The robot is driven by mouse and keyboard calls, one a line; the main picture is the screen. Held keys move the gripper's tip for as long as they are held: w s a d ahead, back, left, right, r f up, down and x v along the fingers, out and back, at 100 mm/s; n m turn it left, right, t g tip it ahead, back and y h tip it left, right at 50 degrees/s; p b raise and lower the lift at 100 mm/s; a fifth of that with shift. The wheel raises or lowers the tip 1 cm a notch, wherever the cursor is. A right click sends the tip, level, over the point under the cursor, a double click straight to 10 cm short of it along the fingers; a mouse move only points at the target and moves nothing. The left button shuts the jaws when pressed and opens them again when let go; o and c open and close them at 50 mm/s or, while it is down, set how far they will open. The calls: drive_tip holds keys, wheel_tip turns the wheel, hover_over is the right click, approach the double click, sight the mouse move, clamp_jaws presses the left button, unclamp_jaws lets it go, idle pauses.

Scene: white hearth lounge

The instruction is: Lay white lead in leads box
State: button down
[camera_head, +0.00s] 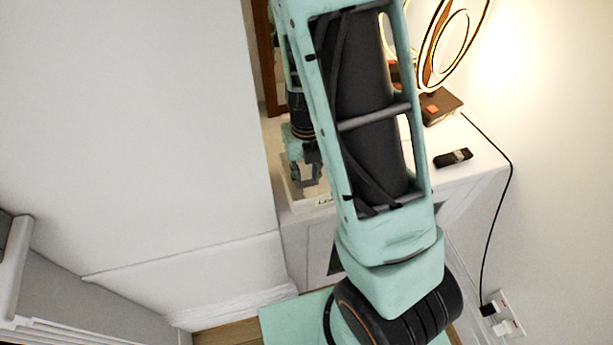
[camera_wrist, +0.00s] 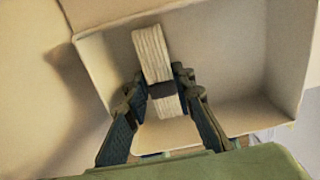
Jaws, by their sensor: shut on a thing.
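The white lead (camera_wrist: 151,54) is a folded, flat bundle with a dark band around its middle. My gripper (camera_wrist: 164,92) is shut on it near that band, with a finger on each side. In the wrist view the lead is within the outline of the open, pale leads box (camera_wrist: 286,62), near its left part; I cannot tell whether it touches the bottom. In the head view the box (camera_head: 296,199) stands on the white cabinet, partly hidden by my arm, with a partly visible label on its front. My gripper (camera_head: 308,178) is at the box there; the lead is not clear.
The white cabinet top (camera_head: 466,180) carries a dark remote-like object (camera_head: 453,158) and a lamp (camera_head: 440,108) with lit rings. A black cord (camera_head: 510,190) runs down to a wall socket (camera_head: 505,318). A white wall block (camera_head: 150,120) stands close on the left.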

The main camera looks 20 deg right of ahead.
sight(306, 179)
drive_tip(key=shift+f, duration=0.25)
drive_tip(key=c, duration=1.6)
unclamp_jaws()
wheel_tip(306, 179, up, 13)
drive_tip(key=p, duration=0.2)
drive_tip(key=shift+f+p, duration=0.15)
drive_tip(key=shift+p, duration=0.15)
